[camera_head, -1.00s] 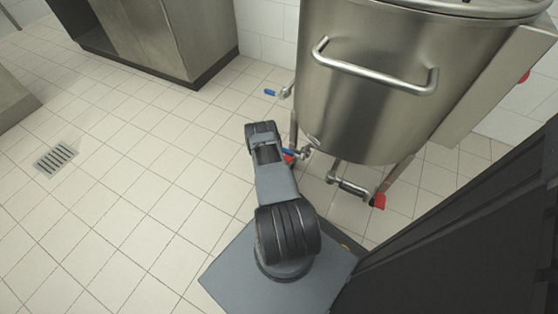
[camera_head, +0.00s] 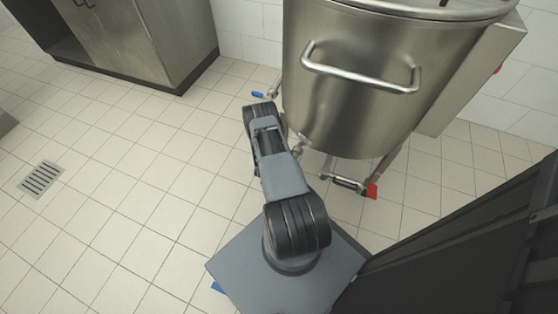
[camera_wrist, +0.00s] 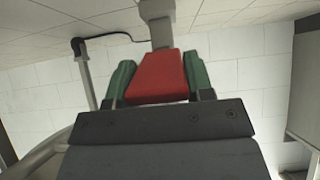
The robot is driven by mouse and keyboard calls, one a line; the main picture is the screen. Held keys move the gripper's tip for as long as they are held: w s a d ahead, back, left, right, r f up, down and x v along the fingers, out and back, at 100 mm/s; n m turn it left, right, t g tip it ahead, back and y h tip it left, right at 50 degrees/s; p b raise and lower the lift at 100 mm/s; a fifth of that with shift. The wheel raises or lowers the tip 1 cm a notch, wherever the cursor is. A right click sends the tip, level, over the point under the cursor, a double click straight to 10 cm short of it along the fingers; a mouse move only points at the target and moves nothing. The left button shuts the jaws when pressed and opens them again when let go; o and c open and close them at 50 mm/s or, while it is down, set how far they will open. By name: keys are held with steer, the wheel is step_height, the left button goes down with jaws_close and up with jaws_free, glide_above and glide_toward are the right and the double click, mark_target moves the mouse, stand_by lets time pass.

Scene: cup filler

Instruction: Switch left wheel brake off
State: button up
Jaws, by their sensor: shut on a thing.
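In the wrist view, my gripper (camera_wrist: 158,74) has its two green fingers on either side of a red brake lever (camera_wrist: 157,83). The lever joins a grey metal fitting (camera_wrist: 158,28) at the top of the picture. In the head view, my gripper and this lever are hidden behind my arm at the left side of the tank. The steel tank (camera_head: 345,110) stands on legs with wheels. Another red brake lever (camera_head: 372,191) shows at the tank's right front wheel.
A steel cabinet (camera_head: 165,45) stands at the back left. The tiled floor at left is open, with a drain grate (camera_head: 40,178).

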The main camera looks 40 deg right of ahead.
steer(key=shift+r, duration=0.1)
steer(key=o, duration=1.3)
steer(key=p+v, duration=0.5)
steer(key=v, duration=0.8)
steer(key=shift+s+a+r, duration=0.15)
steer(key=shift+a+r, duration=0.05)
steer(key=shift+a, duration=0.1)
